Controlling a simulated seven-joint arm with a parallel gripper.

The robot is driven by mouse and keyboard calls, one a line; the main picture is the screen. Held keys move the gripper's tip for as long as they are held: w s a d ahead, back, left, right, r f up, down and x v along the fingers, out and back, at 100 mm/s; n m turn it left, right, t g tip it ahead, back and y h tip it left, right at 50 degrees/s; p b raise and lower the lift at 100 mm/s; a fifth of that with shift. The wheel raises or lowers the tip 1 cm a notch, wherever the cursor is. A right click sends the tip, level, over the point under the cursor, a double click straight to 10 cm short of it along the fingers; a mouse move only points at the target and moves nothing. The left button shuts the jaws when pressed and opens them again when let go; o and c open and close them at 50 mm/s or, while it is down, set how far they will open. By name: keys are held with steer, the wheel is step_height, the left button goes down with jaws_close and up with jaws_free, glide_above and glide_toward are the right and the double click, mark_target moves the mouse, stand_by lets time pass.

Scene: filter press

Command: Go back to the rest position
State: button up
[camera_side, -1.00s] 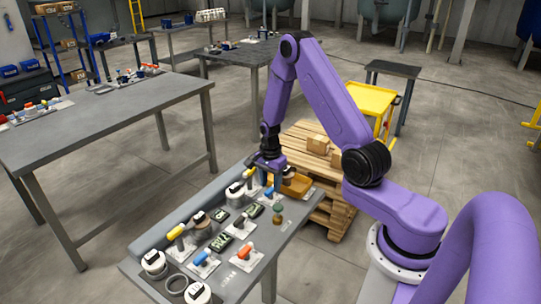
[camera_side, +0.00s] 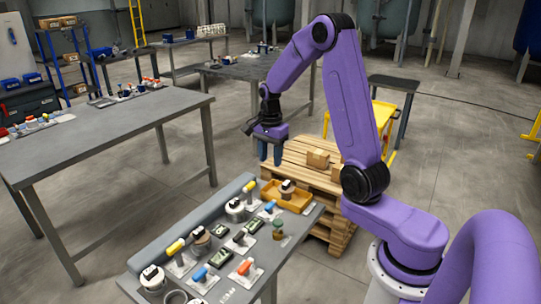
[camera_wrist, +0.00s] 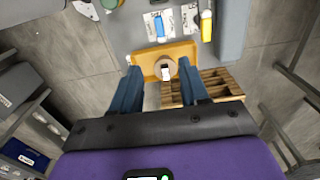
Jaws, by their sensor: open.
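My gripper (camera_side: 270,156) hangs in the air above the far end of the work bench, fingers pointing down. It is open, with nothing between the fingers. In the wrist view my gripper (camera_wrist: 160,70) shows two blue fingers wide apart. Beyond them is an orange tray (camera_wrist: 180,50) with a round brown and white piece (camera_wrist: 165,69) in it. In the side view the tray (camera_side: 298,204) sits at the bench's far end, and the round piece (camera_side: 287,187) stands in it, clear of the fingers.
The bench (camera_side: 247,284) carries several coloured-handled valves, gauges and a green-topped piece (camera_side: 278,229). A large grey table (camera_side: 100,135) is at left. The air around my gripper looks clear.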

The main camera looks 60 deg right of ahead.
steer(key=shift+r, duration=0.1)
steer(key=s+a+r+n, duration=0.2)
steer(key=s+a+n, duration=0.2)
steer(key=a+n, duration=0.35)
steer(key=s+a+r+n, duration=0.2)
steer(key=s+a+n, duration=0.2)
steer(key=a+n, duration=0.4)
steer(key=s+a+r+n, duration=0.1)
steer(key=s+a+n, duration=0.1)
steer(key=s+n, duration=0.5)
steer(key=s+a+n, duration=0.3)
steer(key=s+n, duration=0.5)
steer(key=s, duration=0.4)
steer(key=shift+s+r, duration=0.35)
steer(key=shift+r, duration=0.05)
